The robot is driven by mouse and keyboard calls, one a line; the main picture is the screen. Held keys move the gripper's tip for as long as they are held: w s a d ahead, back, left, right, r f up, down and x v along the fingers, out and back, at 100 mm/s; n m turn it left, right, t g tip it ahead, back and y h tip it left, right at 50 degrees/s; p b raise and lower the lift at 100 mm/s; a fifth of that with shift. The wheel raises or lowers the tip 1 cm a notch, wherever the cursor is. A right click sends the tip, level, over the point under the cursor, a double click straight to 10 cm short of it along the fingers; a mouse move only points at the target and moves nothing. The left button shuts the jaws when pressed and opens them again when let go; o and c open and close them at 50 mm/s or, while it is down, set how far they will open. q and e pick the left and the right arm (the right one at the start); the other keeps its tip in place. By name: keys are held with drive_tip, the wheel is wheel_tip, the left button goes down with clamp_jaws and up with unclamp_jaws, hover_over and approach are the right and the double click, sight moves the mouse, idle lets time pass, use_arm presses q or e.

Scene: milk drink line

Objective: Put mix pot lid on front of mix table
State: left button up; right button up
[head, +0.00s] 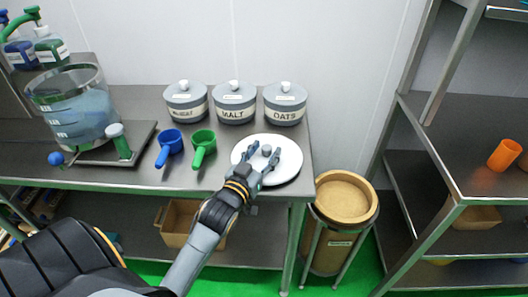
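The mix pot lid (288,169), a white disc with a small grey knob, lies flat at the right end of the steel mix table (235,181), close to its front edge. My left gripper (264,152) is over the lid, with its fingers spread on either side of the knob. A small gap shows between the fingers and the knob, so it looks open. The clear mix pot (75,112) with bluish contents stands uncovered at the left of the table. My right gripper is not in view.
Three grey lidded canisters (234,103) stand along the wall behind the lid. A blue scoop (170,141) and a green scoop (203,143) lie left of it. A tan round bin (343,196) stands right of the table, before a steel rack holding an orange cup (504,154).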

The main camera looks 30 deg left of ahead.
use_arm(q)
drive_tip(key=s+d, duration=0.1)
drive_tip(key=s, duration=1.1)
drive_tip(key=shift+d+r+b, duration=0.15)
drive_tip(key=shift+d+b, duration=0.25)
drive_tip(key=shift+b, duration=0.05)
drive_tip(key=shift+w, duration=0.1)
